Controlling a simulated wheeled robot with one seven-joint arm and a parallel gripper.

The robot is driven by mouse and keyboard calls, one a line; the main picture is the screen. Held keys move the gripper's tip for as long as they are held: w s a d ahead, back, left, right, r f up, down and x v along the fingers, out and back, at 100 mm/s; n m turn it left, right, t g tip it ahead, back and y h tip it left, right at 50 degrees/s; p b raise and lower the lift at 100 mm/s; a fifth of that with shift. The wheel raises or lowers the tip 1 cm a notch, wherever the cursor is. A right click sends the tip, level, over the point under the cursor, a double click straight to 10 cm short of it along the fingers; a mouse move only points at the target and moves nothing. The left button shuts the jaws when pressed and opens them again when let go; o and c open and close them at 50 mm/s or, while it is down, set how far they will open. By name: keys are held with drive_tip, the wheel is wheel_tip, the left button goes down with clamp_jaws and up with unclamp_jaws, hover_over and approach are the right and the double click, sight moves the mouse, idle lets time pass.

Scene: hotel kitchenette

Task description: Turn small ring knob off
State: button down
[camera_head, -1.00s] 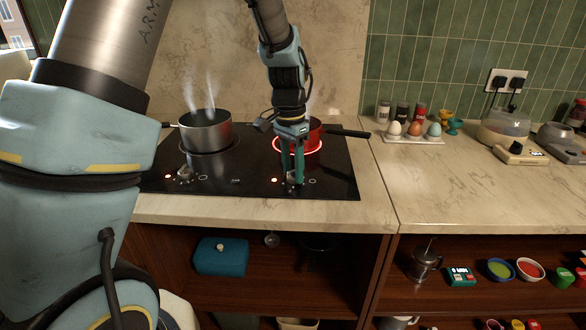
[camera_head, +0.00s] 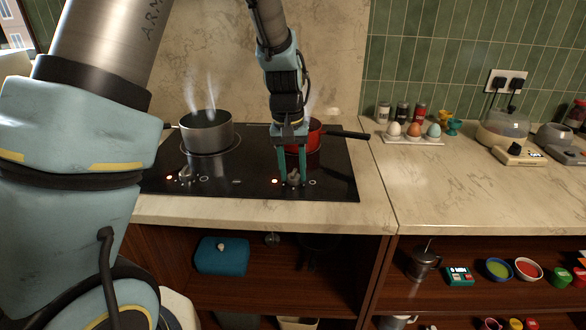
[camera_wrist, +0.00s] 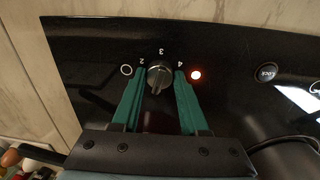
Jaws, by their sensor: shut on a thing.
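The right-hand cooktop knob (camera_head: 293,176) is a small grey dial on the black glass, in front of the red pan (camera_head: 315,140). My gripper (camera_head: 292,180) points down at it, one green finger on each side, shut on it. In the wrist view the knob (camera_wrist: 159,78) sits between the fingertips (camera_wrist: 160,76), with marks 2, 3 and 4 around it. No red glow shows around the pan, though my gripper partly hides that burner.
A steaming grey pot (camera_head: 206,132) stands on the left burner, with another knob (camera_head: 186,174) in front of it. The red pan's black handle (camera_head: 348,134) sticks out right. An egg tray (camera_head: 414,139) is on the counter, which is clear in front.

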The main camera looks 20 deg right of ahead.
sight(289, 176)
drive_tip(key=shift+r+n+p, duration=0.1)
drive_tip(key=shift+n+p, duration=0.2)
drive_tip(key=shift+n, duration=0.9)
drive_tip(key=c, duration=0.7)
unclamp_jaws()
wheel_tip(289, 176, up, 11)
drive_tip(key=b, duration=0.2)
drive_tip(key=shift+a, duration=0.4)
drive_tip(key=shift+w+f, duration=0.1)
drive_tip(key=shift+f, duration=0.1)
